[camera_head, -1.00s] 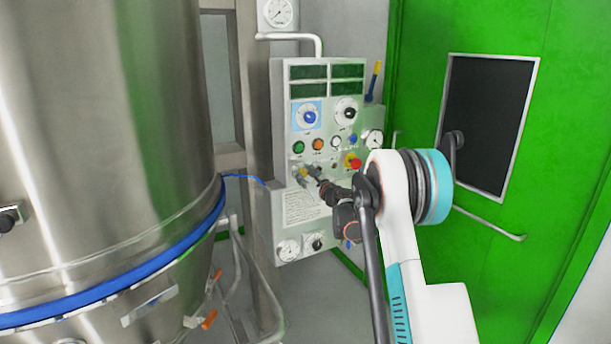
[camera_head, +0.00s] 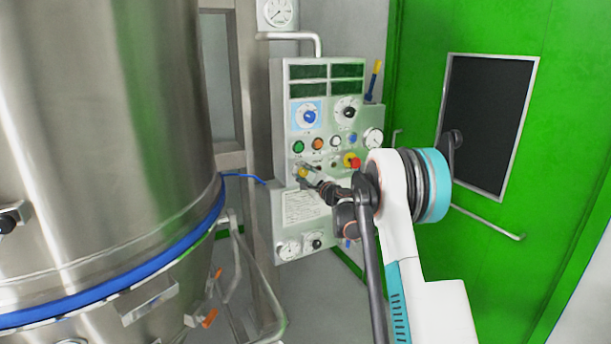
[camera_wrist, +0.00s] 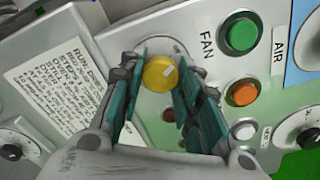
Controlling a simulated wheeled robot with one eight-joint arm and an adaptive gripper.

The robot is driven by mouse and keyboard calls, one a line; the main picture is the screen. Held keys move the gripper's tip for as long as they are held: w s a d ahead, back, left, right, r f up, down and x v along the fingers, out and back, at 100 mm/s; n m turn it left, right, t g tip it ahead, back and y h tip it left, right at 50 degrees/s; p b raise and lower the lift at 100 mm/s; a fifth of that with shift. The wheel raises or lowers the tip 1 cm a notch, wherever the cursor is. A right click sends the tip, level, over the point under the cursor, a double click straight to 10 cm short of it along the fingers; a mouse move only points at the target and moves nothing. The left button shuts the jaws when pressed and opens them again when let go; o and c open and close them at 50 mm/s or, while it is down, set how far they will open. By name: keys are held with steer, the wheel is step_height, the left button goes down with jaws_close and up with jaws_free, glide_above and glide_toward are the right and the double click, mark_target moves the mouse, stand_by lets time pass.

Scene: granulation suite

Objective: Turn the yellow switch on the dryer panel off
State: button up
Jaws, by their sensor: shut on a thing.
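The yellow switch (camera_wrist: 160,75) is a round knob with a pale mark on its face, on the dryer panel (camera_head: 285,180). In the wrist view it sits between the two fingers of my gripper (camera_wrist: 166,80), which are closed on its sides. In the head view the yellow switch (camera_head: 303,172) shows at the panel's lower left, partly covered by my gripper (camera_head: 307,174). Part of the panel behind the fingers is hidden.
Close by are a green button (camera_wrist: 240,34) beside the word FAN, an orange button (camera_wrist: 241,93) and a printed label (camera_wrist: 62,85). A red button (camera_head: 352,161) is to the right. A large steel vessel (camera_head: 100,130) stands left, and a green door (camera_head: 420,90) right.

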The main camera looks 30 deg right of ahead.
stand_by(0.4)
steer(key=o, duration=1.1)
steer(key=shift+c, duration=0.2)
steer(key=s, duration=1.2)
steer(key=shift+d, duration=0.2)
